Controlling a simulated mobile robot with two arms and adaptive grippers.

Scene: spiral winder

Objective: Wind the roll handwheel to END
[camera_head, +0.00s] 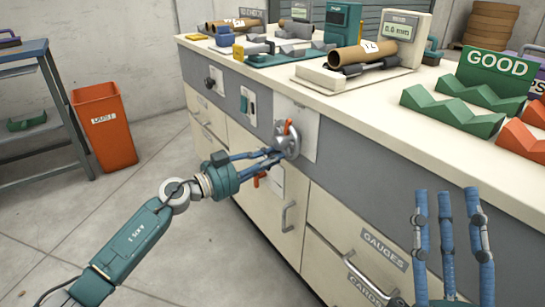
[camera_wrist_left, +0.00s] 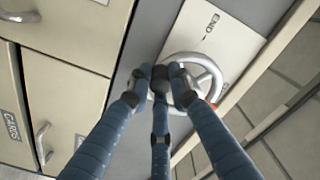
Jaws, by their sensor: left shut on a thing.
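The roll handwheel (camera_head: 287,139) is a grey metal wheel on a pale plate (camera_head: 308,127) on the bench front. It also shows in the left wrist view (camera_wrist_left: 217,72), where the plate carries the word END and a short mark above the wheel. An orange-red part shows on the wheel. My right gripper (camera_head: 447,200) is at the lower right, fingers raised and spread, empty.
The bench top holds a cardboard roll (camera_head: 362,53) on a scale, green V-blocks (camera_head: 465,100) and a GOOD sign (camera_head: 497,68). Drawers with bar handles (camera_head: 288,215) lie below the wheel. An orange bin (camera_head: 105,125) stands at left. The floor between is clear.

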